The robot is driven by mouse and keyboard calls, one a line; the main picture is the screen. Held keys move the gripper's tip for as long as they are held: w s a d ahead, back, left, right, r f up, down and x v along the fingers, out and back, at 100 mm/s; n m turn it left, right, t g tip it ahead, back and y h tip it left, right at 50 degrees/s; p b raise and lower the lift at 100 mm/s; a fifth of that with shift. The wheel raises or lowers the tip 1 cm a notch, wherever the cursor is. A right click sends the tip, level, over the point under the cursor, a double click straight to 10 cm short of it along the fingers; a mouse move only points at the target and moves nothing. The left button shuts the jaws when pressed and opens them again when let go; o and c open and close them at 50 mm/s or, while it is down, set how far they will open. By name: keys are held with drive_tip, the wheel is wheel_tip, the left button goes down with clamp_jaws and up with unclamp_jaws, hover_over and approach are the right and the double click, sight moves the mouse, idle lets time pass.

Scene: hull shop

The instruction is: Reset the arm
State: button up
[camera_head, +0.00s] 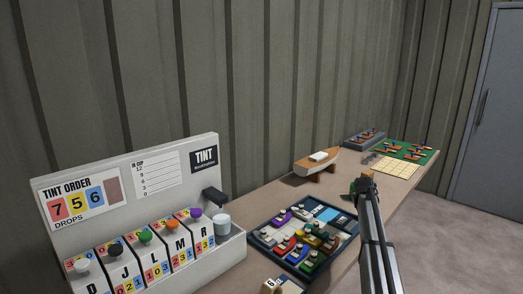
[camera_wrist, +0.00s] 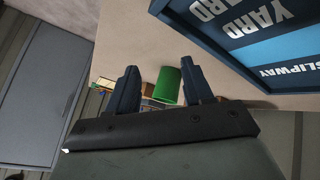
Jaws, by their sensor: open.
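My arm reaches in from the lower right of the head view, and its end (camera_head: 364,184) is above the bench, right of the toy-boat tray. In the wrist view my gripper (camera_wrist: 160,82) is open, its two dark fingers spread apart. A green shape (camera_wrist: 167,86) shows between the fingers, with small brown and blue things beside it. I cannot tell how far beyond the fingertips these lie. I see nothing gripped.
The blue tray (camera_head: 256,241) holds several coloured boats; its lettered edge (camera_wrist: 235,45) fills the wrist view's upper right. A tint machine (camera_head: 130,170) stands at left. A wooden boat model (camera_head: 318,160), a green board (camera_head: 428,153) and a grey door (camera_head: 495,110) lie farther back.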

drive_tip(key=s+d+f+n+h, duration=0.1)
drive_tip(key=s+d+f, duration=0.2)
drive_tip(key=d, duration=0.4)
drive_tip(key=s+d+f+h, duration=0.1)
drive_tip(key=s+d+f, duration=0.2)
drive_tip(key=d, duration=0.5)
drive_tip(key=s+f, duration=0.4)
drive_tip(key=f, duration=0.3)
drive_tip(key=s+a+f+g+y, duration=0.4)
drive_tip(key=s+a+f+g, duration=0.2)
drive_tip(key=s+a+f, duration=2.1)
drive_tip(key=s+a+f+g, duration=0.2)
drive_tip(key=s+a, duration=0.3)
drive_tip(key=s, duration=0.7)
drive_tip(key=s+a+f+g+y, duration=0.1)
drive_tip(key=s+a, duration=0.5)
drive_tip(key=s, duration=0.7)
drive_tip(key=s+a+f+m+g+y, duration=0.1)
drive_tip(key=s+a+f+g, duration=0.2)
drive_tip(key=s, duration=1)
drive_tip(key=a+g, duration=0.1)
drive_tip(key=a, duration=0.1)
drive_tip(key=shift+a+f+g, duration=0.3)
